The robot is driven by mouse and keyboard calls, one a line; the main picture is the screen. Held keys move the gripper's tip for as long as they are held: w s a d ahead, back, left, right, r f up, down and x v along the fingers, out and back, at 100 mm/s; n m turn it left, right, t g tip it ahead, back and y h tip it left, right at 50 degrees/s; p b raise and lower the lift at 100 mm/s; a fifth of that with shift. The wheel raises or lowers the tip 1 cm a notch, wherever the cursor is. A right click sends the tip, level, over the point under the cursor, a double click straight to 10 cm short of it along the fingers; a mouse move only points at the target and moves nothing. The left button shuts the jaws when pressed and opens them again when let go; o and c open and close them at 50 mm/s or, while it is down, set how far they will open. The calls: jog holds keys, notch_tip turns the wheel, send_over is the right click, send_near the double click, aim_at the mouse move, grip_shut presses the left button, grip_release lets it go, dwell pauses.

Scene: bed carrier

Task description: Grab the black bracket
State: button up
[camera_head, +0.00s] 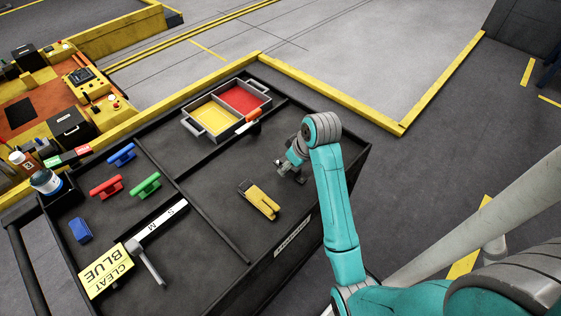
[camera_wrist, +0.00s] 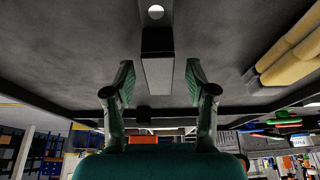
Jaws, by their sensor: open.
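The black bracket (camera_wrist: 157,42) shows in the wrist view as a dark piece with a round hole at its top edge and a block-like end facing me. My gripper (camera_wrist: 159,72) is open, with one green-padded finger on each side of the bracket's near end and a visible gap on both sides. In the head view my gripper (camera_head: 291,171) is low over the right compartment of the black bed. There the bracket is mostly hidden by my gripper and hard to tell from the dark surface.
A yellow part (camera_head: 259,199) lies left of my gripper. A grey tray (camera_head: 206,134) with yellow and red sections stands behind, with an orange-handled tool (camera_head: 252,117) beside it. Red, green and blue cleats lie in the left compartment. Low dividers and raised rims bound the bed.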

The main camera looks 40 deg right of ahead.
jog(key=shift+w+f, duration=0.1)
jog(key=shift+f, duration=0.2)
grip_shut()
jog(key=shift+r, duration=0.1)
